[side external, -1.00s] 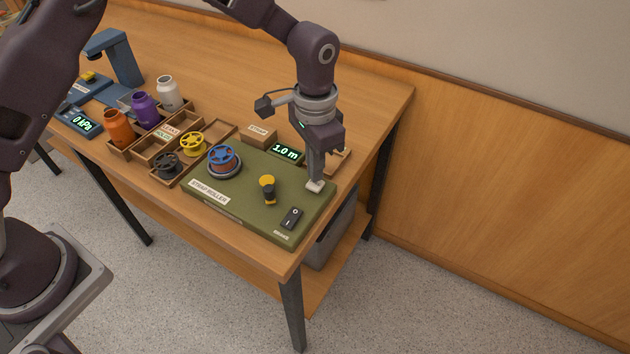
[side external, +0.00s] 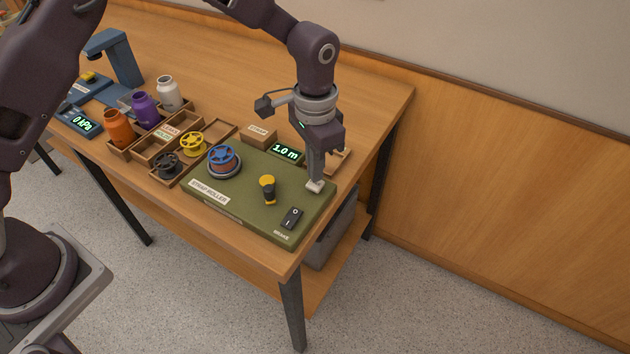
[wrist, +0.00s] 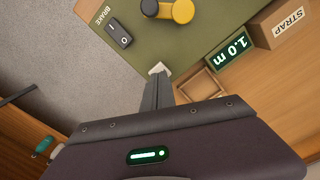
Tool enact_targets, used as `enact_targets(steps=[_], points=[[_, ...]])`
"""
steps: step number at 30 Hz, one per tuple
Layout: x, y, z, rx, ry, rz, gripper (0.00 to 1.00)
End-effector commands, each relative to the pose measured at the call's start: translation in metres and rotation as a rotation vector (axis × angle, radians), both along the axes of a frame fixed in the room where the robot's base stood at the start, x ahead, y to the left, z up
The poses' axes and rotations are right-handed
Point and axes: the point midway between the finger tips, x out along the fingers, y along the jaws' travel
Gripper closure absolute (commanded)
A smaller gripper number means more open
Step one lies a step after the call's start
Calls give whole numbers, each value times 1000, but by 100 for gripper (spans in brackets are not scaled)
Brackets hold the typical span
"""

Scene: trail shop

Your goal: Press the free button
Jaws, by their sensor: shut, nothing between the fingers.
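A dark rocker switch (side external: 291,218) with light marks on it sits near the front right corner of the green strap roller board (side external: 245,220). It also shows in the wrist view (wrist: 118,34), where the label beside it reads BRAKE. I see no button labelled free. My gripper (side external: 315,186) is shut and empty, pointing down at the right edge of the board, behind the switch and apart from it. In the wrist view its pale fingertips (wrist: 158,69) are over the board's edge; I cannot tell whether they touch it.
A yellow-topped black crank or knob (side external: 267,188) and a blue spool (side external: 224,160) stand on the board. Behind are a display reading 1.0 m (side external: 285,151) and a STRAP box (side external: 259,136). Spools and bottles in a wooden tray (side external: 150,150) are to the left.

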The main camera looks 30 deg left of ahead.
Motion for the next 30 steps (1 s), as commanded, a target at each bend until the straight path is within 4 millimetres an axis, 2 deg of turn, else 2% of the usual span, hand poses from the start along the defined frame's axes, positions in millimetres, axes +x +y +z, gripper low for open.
enact_targets(steps=[10, 22, 30], points=[[0, 0, -2, 0, 0, 0, 100], [0, 0, -25, 1, 2, 0, 100], [-1, 0, -27, 1, 2, 0, 100]])
